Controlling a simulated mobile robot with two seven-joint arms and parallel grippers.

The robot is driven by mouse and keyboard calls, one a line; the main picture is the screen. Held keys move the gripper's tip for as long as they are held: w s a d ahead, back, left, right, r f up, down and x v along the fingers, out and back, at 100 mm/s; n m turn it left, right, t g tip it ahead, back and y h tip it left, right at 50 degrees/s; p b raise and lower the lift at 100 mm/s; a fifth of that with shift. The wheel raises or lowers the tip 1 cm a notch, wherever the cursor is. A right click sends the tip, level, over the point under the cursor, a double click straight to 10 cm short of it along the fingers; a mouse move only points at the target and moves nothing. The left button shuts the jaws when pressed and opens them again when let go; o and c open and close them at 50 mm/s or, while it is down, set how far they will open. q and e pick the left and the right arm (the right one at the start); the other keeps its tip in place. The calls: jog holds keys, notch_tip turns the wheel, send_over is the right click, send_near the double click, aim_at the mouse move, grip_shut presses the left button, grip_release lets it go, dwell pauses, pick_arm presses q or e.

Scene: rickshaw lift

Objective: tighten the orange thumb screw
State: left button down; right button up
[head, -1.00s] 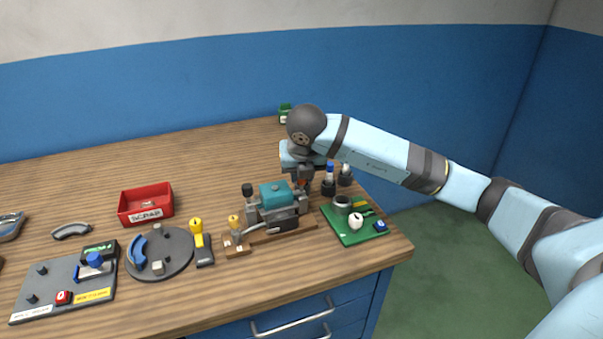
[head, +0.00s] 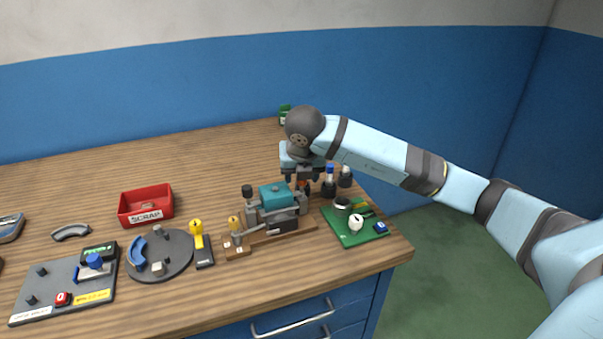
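The orange thumb screw (head: 304,184) shows as a small orange patch at the right end of the teal-topped fixture (head: 275,196), mostly hidden by my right gripper. My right gripper (head: 304,182) points down over that end of the fixture, with its fingers around or just above the screw. The fingers are small and partly hidden, so I cannot tell whether they are open or closed on it. My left gripper is not in view.
A green board (head: 350,236) with a grey cup and a white knob lies right of the fixture. Dark holders (head: 329,188) stand close behind. A red scrap bin (head: 146,206), round grey plate (head: 180,262) and grey panel (head: 50,302) lie left.

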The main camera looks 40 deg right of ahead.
jog(key=shift+r, duration=0.1)
pick_arm(q)
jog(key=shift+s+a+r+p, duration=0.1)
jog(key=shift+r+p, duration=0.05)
jog(key=shift+p, duration=0.65)
pick_arm(e)
jog(key=v, duration=1.3)
jog(key=shift+r, duration=0.3)
jog(key=shift+s+a, duration=0.1)
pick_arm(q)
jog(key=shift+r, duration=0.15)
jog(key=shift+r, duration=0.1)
pick_arm(e)
jog(key=shift+f, duration=0.1)
